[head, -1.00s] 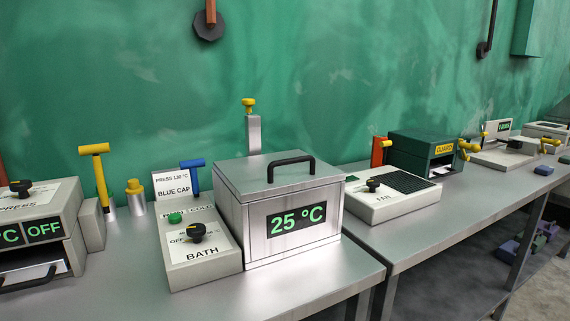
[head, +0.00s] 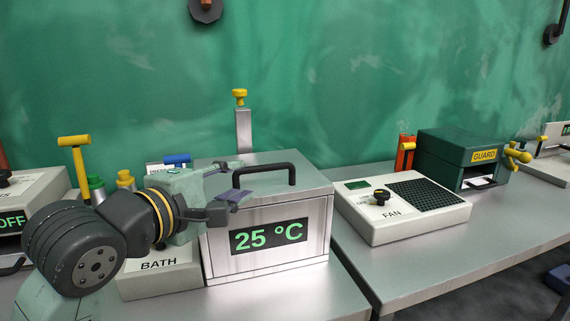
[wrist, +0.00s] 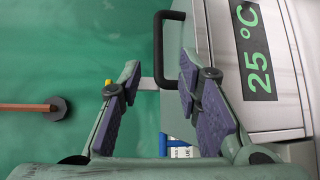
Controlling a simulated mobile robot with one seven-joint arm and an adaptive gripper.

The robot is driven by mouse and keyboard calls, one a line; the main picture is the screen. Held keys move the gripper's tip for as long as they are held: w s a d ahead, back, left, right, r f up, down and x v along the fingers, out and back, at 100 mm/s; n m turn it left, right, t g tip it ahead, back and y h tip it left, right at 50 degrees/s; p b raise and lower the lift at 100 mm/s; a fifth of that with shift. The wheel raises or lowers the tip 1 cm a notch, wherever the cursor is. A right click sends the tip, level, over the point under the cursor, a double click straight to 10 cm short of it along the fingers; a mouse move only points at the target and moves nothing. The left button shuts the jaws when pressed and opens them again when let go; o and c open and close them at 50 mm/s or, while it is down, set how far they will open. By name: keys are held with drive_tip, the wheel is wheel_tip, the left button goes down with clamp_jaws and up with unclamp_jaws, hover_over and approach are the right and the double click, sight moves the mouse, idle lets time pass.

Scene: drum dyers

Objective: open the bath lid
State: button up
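The bath is a brushed metal box with a 25 °C display (head: 268,236) on its front. Its lid (head: 310,180) lies flat and closed on top, with a black bar handle (head: 270,168). My gripper (head: 234,181) is at the left end of the handle, open and empty, pointing right. In the wrist view the handle (wrist: 158,48) shows ahead, between and beyond the spread purple-padded fingers (wrist: 160,78). The display also shows there, turned on its side (wrist: 255,50). I cannot tell whether a finger touches the lid.
The BATH control box (head: 165,277) is partly hidden behind my arm. A post with a yellow knob (head: 240,97) stands behind the bath. The FAN unit (head: 400,215) and green GUARD box (head: 460,158) stand to the right. Bare bench lies in front of the fan.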

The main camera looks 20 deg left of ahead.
sight(262, 168)
drive_tip(key=p+x, duration=0.3)
drive_tip(key=x, duration=0.6)
drive_tip(key=shift+w+d+r+p, duration=0.1)
drive_tip(key=shift+w+d+p, duration=0.05)
drive_tip(key=shift+p, duration=0.2)
drive_tip(key=shift+w+d, duration=0.1)
drive_tip(key=shift+w, duration=0.3)
clamp_jaws()
